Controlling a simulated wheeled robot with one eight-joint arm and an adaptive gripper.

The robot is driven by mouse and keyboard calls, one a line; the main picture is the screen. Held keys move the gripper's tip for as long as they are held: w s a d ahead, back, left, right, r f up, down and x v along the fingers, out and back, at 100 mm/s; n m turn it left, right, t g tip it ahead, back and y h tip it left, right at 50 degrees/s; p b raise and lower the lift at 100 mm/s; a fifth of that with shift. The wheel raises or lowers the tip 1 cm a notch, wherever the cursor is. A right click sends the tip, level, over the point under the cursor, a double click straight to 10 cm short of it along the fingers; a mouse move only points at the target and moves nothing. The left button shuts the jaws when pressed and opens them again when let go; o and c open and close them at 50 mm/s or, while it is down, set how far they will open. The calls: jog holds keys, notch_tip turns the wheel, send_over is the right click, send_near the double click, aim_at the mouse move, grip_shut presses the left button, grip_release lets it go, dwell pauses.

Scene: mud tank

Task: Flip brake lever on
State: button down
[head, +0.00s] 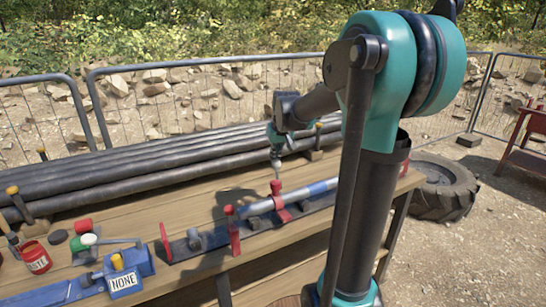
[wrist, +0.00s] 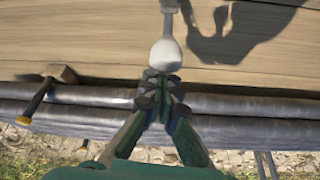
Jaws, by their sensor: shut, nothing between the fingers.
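My gripper (head: 276,158) is shut and points down above the wooden bench, just over a red upright bracket (head: 277,195) on the dark rail. In the wrist view its fingertips (wrist: 161,82) are together, close to a pale rounded end on a grey shaft (wrist: 165,53). This looks like a lever with its knob, but I cannot tell whether it is the brake lever or whether the fingers touch it. In the head view a second red upright (head: 233,232) stands left of my gripper. A grey arm with a white knob (head: 88,239) lies farther left.
Dark pipes (head: 130,175) run along the back of the bench (head: 210,265). A wooden block with a yellow-ended handle (wrist: 60,74) is beside the pipes. A tyre (head: 445,190) lies right.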

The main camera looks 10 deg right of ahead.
jog(key=s+d+t, duration=0.1)
jog(key=s+t, duration=0.1)
jog(key=s, duration=0.1)
jog(key=s+d+t+y, duration=0.1)
jog(key=s+t, duration=0.1)
jog(key=s, duration=0.1)
jog(key=s+d+t, duration=0.1)
jog(key=s, duration=0.2)
jog(key=shift+s+f+t+y, duration=0.3)
jog(key=shift+s+f+t, duration=0.1)
jog(key=shift+s+d+f, duration=0.1)
jog(key=shift+s+f, duration=0.15)
jog(key=shift+s+f, duration=0.1)
jog(key=shift+s, duration=0.05)
jog(key=w+r, duration=0.3)
jog(key=w, duration=0.1)
jog(key=v, duration=1)
jog(key=shift+s+f, duration=0.25)
jog(key=shift+s, duration=0.1)
